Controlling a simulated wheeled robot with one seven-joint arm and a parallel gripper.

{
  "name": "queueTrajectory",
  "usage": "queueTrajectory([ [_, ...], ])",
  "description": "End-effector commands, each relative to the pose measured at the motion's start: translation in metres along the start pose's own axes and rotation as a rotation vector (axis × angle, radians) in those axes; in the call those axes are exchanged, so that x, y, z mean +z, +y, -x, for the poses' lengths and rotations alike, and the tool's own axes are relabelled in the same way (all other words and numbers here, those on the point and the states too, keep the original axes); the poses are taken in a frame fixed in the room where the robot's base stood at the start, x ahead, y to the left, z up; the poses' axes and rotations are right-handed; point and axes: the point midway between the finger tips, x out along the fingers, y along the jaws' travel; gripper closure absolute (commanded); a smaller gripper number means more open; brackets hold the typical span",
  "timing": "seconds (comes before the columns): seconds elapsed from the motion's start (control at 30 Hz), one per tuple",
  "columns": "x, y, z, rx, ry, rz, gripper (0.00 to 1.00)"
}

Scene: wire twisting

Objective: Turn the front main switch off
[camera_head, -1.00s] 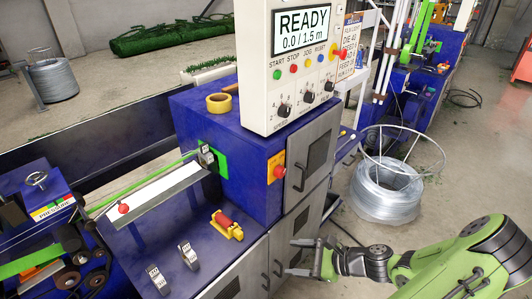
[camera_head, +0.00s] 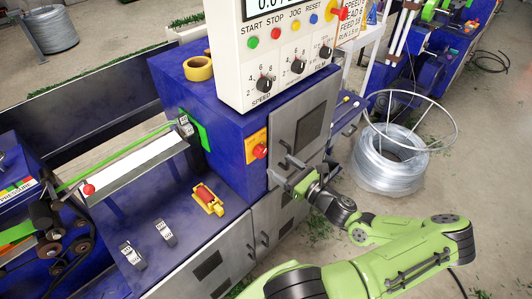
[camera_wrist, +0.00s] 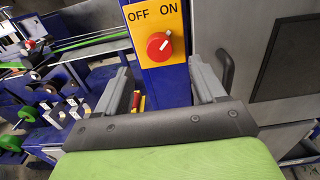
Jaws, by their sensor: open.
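The front main switch is a red round knob (camera_head: 259,151) on a yellow plate (camera_head: 251,144) at the blue cabinet's front corner. In the wrist view the knob (camera_wrist: 159,46) sits below the words OFF on the left and ON on the right. A small pale mark on the knob appears to lean up and right, toward ON. My gripper (camera_head: 283,170) is open and empty, just right of and below the knob in the head view. In the wrist view its two fingers (camera_wrist: 162,82) stand apart on either side below the knob, not touching it.
A grey cabinet door (camera_head: 303,122) with a handle is right beside the switch. The white control panel (camera_head: 275,65) hangs above. A wire coil (camera_head: 388,165) stands on the floor to the right. A red and yellow part (camera_head: 208,199) lies on the blue bench.

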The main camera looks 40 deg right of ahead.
Motion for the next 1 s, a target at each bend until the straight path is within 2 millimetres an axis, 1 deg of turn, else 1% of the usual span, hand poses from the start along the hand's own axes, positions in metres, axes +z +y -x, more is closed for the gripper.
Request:
queueTrajectory([
  [0.03,0.001,0.001,-0.013,0.004,-0.003,-0.001,0.31],
  [0.1,0.001,0.001,-0.031,0.005,-0.002,0.000,0.31],
  [0.2,0.001,0.001,-0.052,0.003,0.000,0.000,0.31],
  [0.3,0.001,0.000,-0.066,0.002,0.000,0.000,0.31],
  [0.43,0.000,0.000,-0.074,0.001,0.001,0.001,0.31],
  [0.63,0.000,0.000,-0.075,0.000,0.001,0.001,0.31],
  [0.67,0.000,0.000,-0.075,0.000,0.001,0.001,0.32],
  [1.0,0.000,0.000,-0.074,0.001,0.001,0.001,0.84],
])
